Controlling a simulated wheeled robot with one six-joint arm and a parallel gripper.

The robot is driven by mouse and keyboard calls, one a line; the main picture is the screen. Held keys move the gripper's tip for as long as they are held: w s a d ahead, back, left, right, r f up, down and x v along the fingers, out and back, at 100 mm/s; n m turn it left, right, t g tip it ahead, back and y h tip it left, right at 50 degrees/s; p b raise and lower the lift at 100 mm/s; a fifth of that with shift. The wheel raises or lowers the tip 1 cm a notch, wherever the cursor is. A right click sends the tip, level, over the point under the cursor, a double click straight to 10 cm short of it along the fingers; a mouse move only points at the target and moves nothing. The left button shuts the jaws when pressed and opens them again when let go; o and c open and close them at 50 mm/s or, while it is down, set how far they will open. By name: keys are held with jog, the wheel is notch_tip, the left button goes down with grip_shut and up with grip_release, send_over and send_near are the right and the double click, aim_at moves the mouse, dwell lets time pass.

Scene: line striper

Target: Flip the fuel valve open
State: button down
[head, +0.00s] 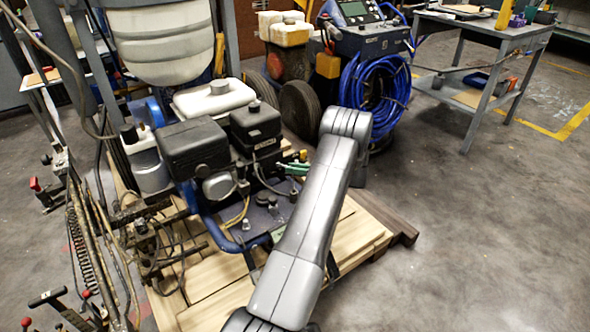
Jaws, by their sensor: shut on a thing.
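The line striper's engine (195,150) stands left of centre, with a black boxy cover and a second black box (255,125) beside it. A white tank (213,98) sits behind them. The fuel valve is too small or too hidden to pick out. Small green parts (293,167) show at the engine's right side, right against the edge of my arm; I cannot tell what they belong to. My grey arm reaches up from the bottom middle and bends back down beside the engine. My gripper is hidden behind the arm, so its contact with the valve does not show.
The striper stands on a wooden pallet (215,285). Hoses, cables and levers crowd the left side. A blue machine with a coiled blue hose (375,95) stands behind my arm. A grey workbench (485,28) is at the back right. The concrete floor at right is clear.

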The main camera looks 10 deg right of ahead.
jog(key=c, duration=1.4)
grip_release()
jog(key=p+v, duration=0.2)
jog(key=v, duration=1.1)
jog(key=shift+s+d+p, duration=0.15)
jog(key=shift+d+p, duration=0.15)
jog(key=shift+d, duration=0.05)
jog(key=b+x, duration=0.2)
jog(key=x, duration=1.1)
jog(key=shift+w+a+b, duration=0.2)
jog(key=shift+a+b, duration=0.1)
jog(key=shift+a, duration=0.05)
